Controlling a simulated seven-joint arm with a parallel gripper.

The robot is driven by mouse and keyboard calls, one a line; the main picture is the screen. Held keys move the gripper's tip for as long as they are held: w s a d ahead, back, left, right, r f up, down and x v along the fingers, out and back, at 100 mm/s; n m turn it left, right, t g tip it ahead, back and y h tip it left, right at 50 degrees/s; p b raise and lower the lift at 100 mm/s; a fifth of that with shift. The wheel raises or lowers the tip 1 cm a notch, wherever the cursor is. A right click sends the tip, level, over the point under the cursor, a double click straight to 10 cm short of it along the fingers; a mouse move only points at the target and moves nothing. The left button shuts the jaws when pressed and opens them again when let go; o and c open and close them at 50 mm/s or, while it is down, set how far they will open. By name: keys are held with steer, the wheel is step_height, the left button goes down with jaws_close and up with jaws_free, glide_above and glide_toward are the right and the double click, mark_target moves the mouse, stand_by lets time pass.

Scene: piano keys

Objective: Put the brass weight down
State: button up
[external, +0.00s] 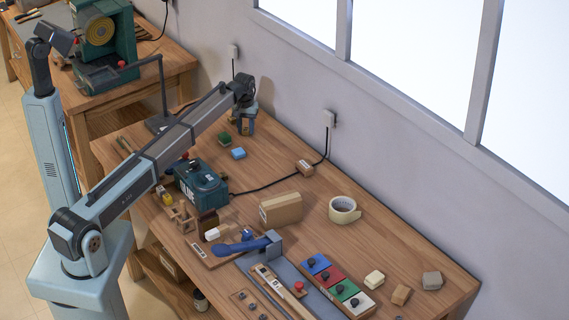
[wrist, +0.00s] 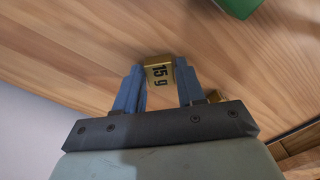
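The brass weight (wrist: 160,75), a small gold block marked "15 g", sits between the two blue fingertips of my gripper (wrist: 161,82) in the wrist view. Both fingers flank it closely and appear to touch its sides, so my gripper looks shut on it. In the external view my gripper (external: 246,123) points down at the far back of the wooden table, near the wall. The weight is too small to make out clearly there. Whether it touches the tabletop cannot be told.
A green block (external: 224,139) and a blue block (external: 238,153) lie close in front of my gripper. A dark green device (external: 201,184), a cardboard box (external: 281,208) and a tape roll (external: 344,210) stand nearer.

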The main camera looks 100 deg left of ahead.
mark_target(246, 129)
steer(key=shift+o, duration=1.4)
step_height(246, 129, up, 12)
steer(key=shift+r, duration=0.15)
steer(key=shift+w, duration=0.1)
